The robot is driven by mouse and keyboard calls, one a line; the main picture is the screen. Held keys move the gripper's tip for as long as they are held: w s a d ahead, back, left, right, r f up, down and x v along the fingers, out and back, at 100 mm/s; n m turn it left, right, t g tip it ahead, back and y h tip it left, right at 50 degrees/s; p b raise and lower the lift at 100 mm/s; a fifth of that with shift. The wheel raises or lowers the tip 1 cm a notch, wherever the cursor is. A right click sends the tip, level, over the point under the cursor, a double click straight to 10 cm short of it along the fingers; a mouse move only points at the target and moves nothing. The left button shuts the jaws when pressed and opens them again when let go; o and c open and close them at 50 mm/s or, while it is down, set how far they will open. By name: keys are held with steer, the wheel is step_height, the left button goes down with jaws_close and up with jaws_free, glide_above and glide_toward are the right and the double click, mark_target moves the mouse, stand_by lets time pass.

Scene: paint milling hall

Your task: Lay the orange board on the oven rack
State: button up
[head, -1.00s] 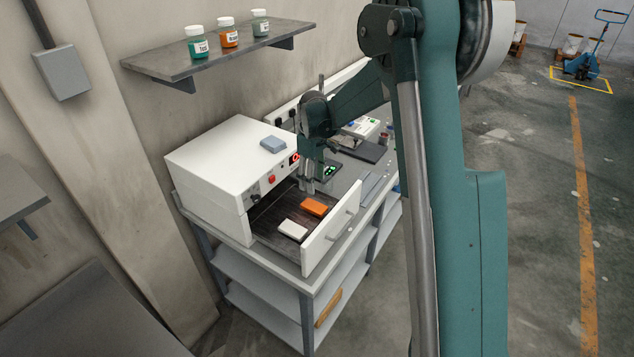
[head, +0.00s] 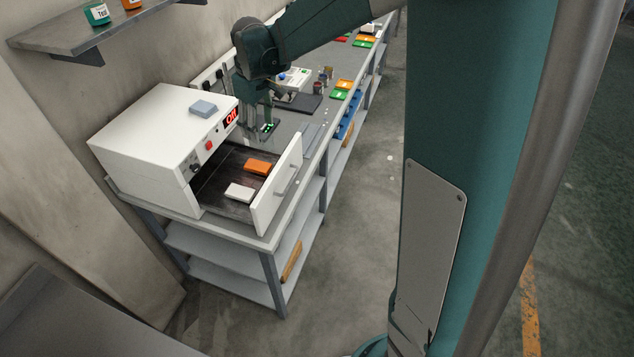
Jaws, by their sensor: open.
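The orange board (head: 258,167) lies flat on the dark oven rack (head: 213,196), inside the pulled-out drawer (head: 277,190) of the white oven (head: 160,132). A white board (head: 239,192) lies on the same rack, nearer the front left, apart from the orange one. My gripper (head: 258,137) hangs pointing down just behind the drawer, beside the oven's right side. It is open, apart from the orange board, and seems to hold nothing. Its fingertips are small and partly blurred in this view.
A blue-grey block (head: 203,109) sits on the oven. Farther along the bench are a dark flat plate (head: 299,102) and several coloured boards (head: 342,85). A wall shelf (head: 60,38) holds jars.

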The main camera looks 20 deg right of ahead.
steer(key=s+d+r+m+t, duration=0.1)
steer(key=s+r+m, duration=0.15)
steer(key=s, duration=0.55)
steer(key=s+d+r+m+t, duration=0.1)
steer(key=s+r, duration=0.3)
steer(key=s, duration=0.4)
steer(key=s+d+r+m+t, duration=0.1)
steer(key=s+r+t, duration=0.15)
steer(key=s, duration=0.65)
steer(key=s+f+m, duration=0.2)
steer(key=s, duration=0.8)
steer(key=shift+t, duration=0.45)
steer(key=shift+d, duration=0.1)
